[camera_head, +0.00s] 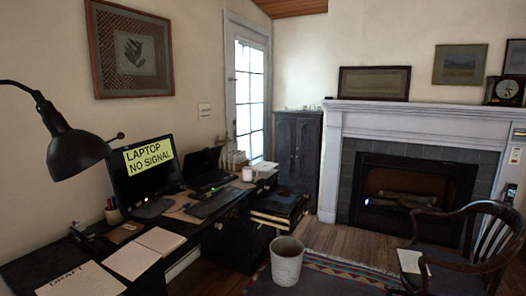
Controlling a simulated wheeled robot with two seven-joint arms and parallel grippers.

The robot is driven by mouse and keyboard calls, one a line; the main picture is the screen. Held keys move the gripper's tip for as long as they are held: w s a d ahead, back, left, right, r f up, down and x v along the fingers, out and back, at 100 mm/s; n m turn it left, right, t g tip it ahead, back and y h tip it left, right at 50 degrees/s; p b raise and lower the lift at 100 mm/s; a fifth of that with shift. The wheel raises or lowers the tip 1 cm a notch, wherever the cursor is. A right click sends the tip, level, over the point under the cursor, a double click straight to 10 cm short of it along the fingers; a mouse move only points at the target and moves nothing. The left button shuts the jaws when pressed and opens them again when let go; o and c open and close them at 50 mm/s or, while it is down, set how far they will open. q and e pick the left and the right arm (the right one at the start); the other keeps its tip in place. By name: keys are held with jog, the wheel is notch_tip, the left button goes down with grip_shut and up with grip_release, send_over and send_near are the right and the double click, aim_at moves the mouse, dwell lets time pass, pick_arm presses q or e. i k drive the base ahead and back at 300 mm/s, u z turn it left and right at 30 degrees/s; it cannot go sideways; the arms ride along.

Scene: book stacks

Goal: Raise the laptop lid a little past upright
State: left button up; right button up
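A black laptop (203,169) stands on the dark desk, behind and to the right of a monitor. Its lid is raised and its dark screen faces the room; the exact lid angle is hard to tell at this distance. Its base lies flat on the desk in front of the lid, with a small green light visible. The monitor's edge is close to the laptop's left side. Neither of my grippers is in view, and nothing is touching the laptop.
The monitor (147,168) reads "LAPTOP NO SIGNAL". A keyboard (214,203), a white mug (247,174), papers (82,281) and a black lamp (75,150) crowd the desk (178,227). A white bin (286,262) and a wooden chair (470,262) stand on the floor.

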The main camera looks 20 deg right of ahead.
aim_at(196, 163)
jog(key=z, duration=0.25)
jog(key=k, duration=0.5)
jog(key=z, duration=0.95)
jog(key=i, duration=3.05)
jog(key=u, duration=0.35)
